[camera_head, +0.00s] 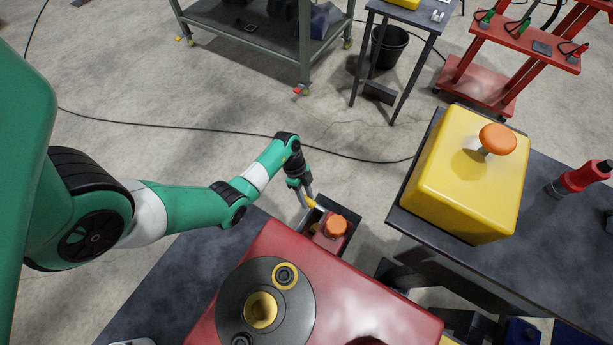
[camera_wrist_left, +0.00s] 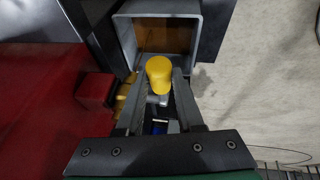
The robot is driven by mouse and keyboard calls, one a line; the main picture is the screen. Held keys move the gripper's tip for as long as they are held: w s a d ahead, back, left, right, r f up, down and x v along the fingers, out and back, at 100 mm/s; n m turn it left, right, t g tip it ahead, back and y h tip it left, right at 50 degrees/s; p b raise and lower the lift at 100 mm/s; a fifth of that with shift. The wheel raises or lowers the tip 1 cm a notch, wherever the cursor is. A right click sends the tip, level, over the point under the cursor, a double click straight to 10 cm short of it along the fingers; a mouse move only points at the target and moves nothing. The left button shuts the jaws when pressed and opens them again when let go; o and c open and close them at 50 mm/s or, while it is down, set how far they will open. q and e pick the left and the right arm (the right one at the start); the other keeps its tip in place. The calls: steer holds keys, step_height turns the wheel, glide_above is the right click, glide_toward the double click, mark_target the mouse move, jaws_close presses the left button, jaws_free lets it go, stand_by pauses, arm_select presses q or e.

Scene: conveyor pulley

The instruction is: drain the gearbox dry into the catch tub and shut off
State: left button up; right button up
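The red gearbox (camera_head: 330,290) stands on a dark bench in the head view; its red side (camera_wrist_left: 40,105) shows at left in the left wrist view. The catch tub (camera_wrist_left: 204,45) is a grey square-walled box with a brown surface inside; I cannot tell whether that is oil. My left gripper (camera_head: 309,200) points down beside the gearbox's far end. In the left wrist view its fingers (camera_wrist_left: 160,85) flank a yellow rounded valve handle (camera_wrist_left: 159,73), which fills the gap between them. Yellowish fittings lie partly hidden behind the left finger. My right gripper is out of view.
A yellow box (camera_head: 465,180) with an orange knob sits on a dark table at right, beside a red tool (camera_head: 580,179). A cable crosses the floor, which is otherwise open behind the gripper.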

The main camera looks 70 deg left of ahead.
arm_select(q)
jaws_close()
stand_by(0.9)
steer(key=p, duration=0.1)
steer(key=r+p, duration=0.1)
steer(key=p, duration=0.1)
steer(key=shift+w+d+r+g+y, duration=0.1)
steer(key=shift+d+r+g+y, duration=0.05)
steer(key=shift+r+g+y, duration=0.2)
steer(key=shift+f+p, duration=0.1)
steer(key=shift+p, duration=0.2)
steer(key=shift+f, duration=0.2)
steer(key=o, duration=0.9)
jaws_free()
steer(key=shift+c, duration=0.2)
